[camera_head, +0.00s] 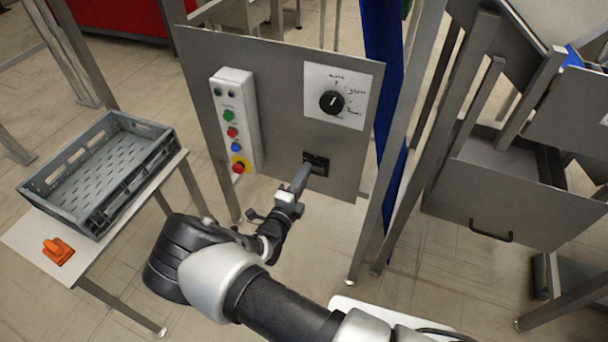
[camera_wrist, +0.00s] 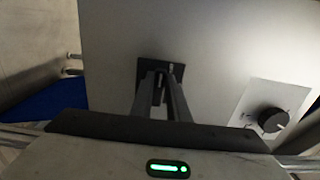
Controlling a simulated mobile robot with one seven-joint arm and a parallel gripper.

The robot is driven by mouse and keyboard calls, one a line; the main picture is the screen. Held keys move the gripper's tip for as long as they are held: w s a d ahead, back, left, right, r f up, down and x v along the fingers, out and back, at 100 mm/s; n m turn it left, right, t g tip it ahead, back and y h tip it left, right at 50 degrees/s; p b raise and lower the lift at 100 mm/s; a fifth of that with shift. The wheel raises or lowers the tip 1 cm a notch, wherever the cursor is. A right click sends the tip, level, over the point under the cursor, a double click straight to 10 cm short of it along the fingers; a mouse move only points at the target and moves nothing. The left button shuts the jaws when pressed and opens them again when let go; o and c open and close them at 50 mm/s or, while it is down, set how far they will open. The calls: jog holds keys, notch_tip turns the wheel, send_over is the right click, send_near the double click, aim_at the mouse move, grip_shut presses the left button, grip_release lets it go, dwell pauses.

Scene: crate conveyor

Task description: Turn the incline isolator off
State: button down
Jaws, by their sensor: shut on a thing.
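A grey upright panel (camera_head: 285,85) carries a small black switch plate (camera_head: 317,160) low on its right part, which I take as the isolator. It also shows in the wrist view (camera_wrist: 146,70), with a small light mark at its upper right. My gripper (camera_head: 304,172) is at the front of this plate, its fingers pointing into it. In the wrist view the two fingers (camera_wrist: 160,88) are close together over the middle of the plate, shut on the switch lever. The fingers mostly hide the lever, so its position cannot be told.
A black rotary knob on a white labelled plate (camera_head: 362,82) sits above the switch. A white button box (camera_head: 236,100) is to the left. A grey crate (camera_head: 80,207) and an orange object (camera_head: 57,251) are on a table further left. Metal posts stand right.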

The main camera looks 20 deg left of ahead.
jog(key=c, duration=1.7)
grip_release()
jog(key=s, duration=0.5)
jog(key=s+a+p, duration=0.1)
jog(key=s, duration=1.1)
jog(key=shift+s+a+p, duration=0.15)
jog(key=shift+s+p, duration=0.05)
jog(key=shift+p, duration=0.1)
